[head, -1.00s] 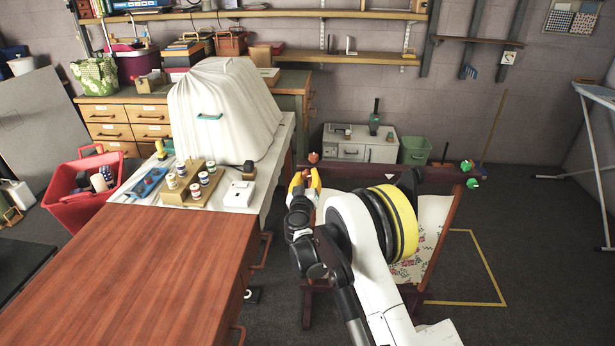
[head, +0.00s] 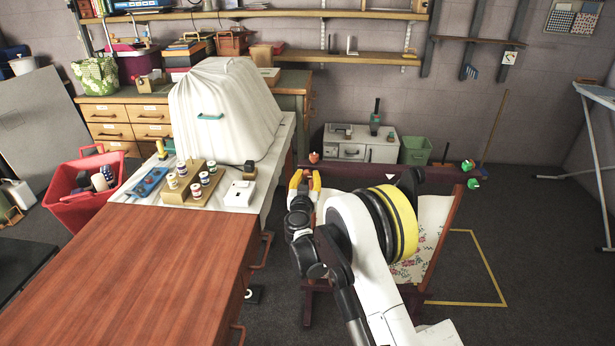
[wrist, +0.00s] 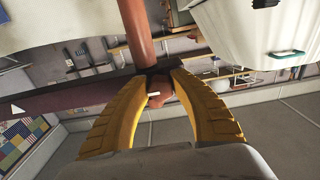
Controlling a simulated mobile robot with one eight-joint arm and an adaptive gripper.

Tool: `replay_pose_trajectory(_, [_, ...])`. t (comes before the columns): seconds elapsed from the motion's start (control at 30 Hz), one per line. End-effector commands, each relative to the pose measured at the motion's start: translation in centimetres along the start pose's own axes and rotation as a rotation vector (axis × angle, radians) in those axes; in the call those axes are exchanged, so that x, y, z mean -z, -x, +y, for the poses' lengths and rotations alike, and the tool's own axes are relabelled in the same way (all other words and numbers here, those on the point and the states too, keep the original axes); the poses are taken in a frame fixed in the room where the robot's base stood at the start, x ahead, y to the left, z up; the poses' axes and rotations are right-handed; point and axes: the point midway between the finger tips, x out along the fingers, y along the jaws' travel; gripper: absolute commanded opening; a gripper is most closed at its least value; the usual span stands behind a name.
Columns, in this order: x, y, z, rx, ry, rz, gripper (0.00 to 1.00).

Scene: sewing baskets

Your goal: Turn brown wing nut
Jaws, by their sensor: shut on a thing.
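My gripper (head: 305,176) is at the left end of a dark wooden fabric frame (head: 355,174) in the head view. Its two yellow fingers are shut on the brown wing nut (wrist: 160,91), which shows between the fingertips in the wrist view, partly hidden by them. The wing nut sits against the dark rail (wrist: 90,90). An orange-red knob (head: 314,158) and two green knobs (head: 467,165) are elsewhere on the frame.
A brown table (head: 150,260) and a white-covered machine (head: 225,110) stand to the left. A block with several spools (head: 190,190) sits near the table's back. Patterned fabric (head: 430,235) hangs on the frame behind my arm. Floor is open at the right.

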Motion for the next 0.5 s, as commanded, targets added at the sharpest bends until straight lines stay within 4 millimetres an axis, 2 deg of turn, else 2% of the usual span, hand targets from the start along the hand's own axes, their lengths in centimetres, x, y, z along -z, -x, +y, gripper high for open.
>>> replay_pose_trajectory(0.13, [0.03, -0.02, -0.01, 0.0, 0.001, 0.0, 0.0])
replay_pose_trajectory(0.17, [0.03, -0.02, -0.01, 0.0, 0.001, 0.0, 0.31])
replay_pose_trajectory(0.2, [0.03, -0.02, -0.01, 0.0, 0.001, 0.0, 0.43])
replay_pose_trajectory(0.23, [0.03, -0.02, -0.01, 0.0, 0.001, 0.0, 0.52])
replay_pose_trajectory(0.5, [0.01, 0.01, 0.0, 0.0, 0.001, 0.0, 0.52])
